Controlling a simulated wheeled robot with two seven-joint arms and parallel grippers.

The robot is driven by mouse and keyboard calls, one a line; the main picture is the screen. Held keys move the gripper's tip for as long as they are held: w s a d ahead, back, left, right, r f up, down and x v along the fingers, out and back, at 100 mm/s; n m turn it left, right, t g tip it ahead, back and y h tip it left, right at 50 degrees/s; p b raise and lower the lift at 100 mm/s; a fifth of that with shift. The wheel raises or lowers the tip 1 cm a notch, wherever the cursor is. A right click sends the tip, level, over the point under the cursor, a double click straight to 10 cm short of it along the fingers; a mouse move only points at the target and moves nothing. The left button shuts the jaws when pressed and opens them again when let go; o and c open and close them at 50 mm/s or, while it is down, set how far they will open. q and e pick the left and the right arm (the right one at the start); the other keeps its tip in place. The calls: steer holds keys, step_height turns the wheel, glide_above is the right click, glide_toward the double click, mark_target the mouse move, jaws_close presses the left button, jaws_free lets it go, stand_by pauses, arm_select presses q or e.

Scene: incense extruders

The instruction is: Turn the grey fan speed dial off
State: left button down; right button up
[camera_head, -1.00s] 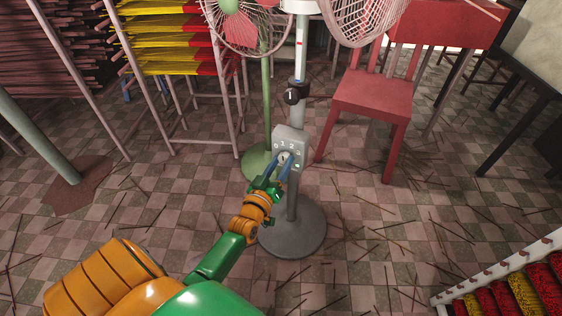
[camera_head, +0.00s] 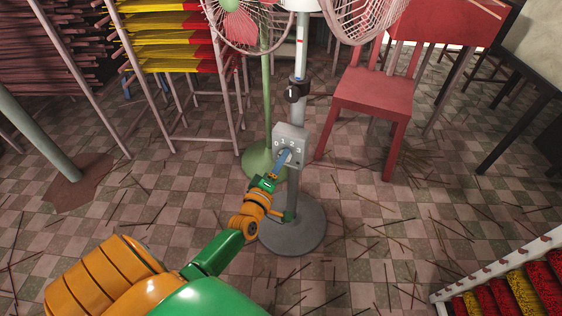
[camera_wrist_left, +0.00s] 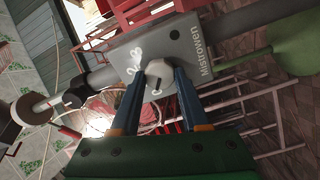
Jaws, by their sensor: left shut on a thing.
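The grey fan speed dial (camera_wrist_left: 158,72) is a round knob with a dark mark on its face. It sits on the grey control box (camera_head: 290,133) of a pedestal fan, below the printed numbers 0 to 3. My left gripper (camera_head: 284,158) reaches the box from below. In the left wrist view its two blue fingers (camera_wrist_left: 158,82) lie one on each side of the dial, shut on it. In the head view the fingers hide most of the dial, and I cannot tell which number its mark points to. My right gripper is not in view.
The fan's pole stands on a round grey base (camera_head: 300,238). A green fan (camera_head: 264,120) stands just behind to the left, and a red chair (camera_head: 373,97) to the right. Racks of incense line the back left. Thin sticks litter the open tiled floor.

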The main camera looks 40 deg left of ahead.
arm_select(q)
steer(key=shift+f+n, duration=0.1)
steer(key=shift+n, duration=0.2)
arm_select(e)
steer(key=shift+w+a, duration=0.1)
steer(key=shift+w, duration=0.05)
arm_select(q)
steer(key=shift+n, duration=0.3)
steer(key=shift+c, duration=2)
jaws_free()
steer(key=shift+s, duration=0.1)
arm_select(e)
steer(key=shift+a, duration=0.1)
arm_select(q)
steer(key=p+v, duration=0.1)
steer(key=v, duration=0.6)
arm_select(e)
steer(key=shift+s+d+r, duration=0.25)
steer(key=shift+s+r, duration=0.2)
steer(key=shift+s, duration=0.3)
